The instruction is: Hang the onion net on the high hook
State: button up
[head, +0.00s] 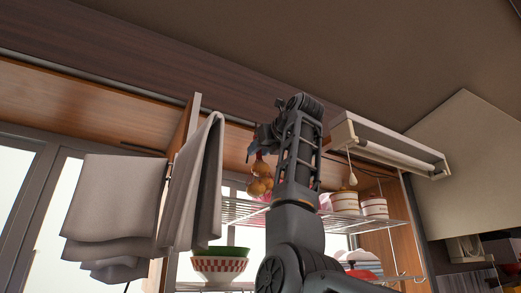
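The onion net (261,180), with several golden-brown onions and a reddish top, hangs just below my gripper (260,149). My gripper points down at the end of my raised arm and appears shut on the top of the net. The fingertips are small and partly blend with the net's top. My arm stands directly right of the net and hides some of what is behind it. I cannot clearly pick out the high hook in this view.
Grey towels (118,205) hang at left. A wire dish rack (238,211) with striped canisters (345,202) runs behind my arm. A patterned bowl (218,270) stands below. A white frame (395,146) with a hanging pull (352,180) juts out at right.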

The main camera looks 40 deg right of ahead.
jog(key=shift+o, duration=1)
jog(key=b+v, duration=0.3)
jog(key=v, duration=0.4)
jog(key=shift+s, duration=0.4)
jog(key=shift+a, duration=0.1)
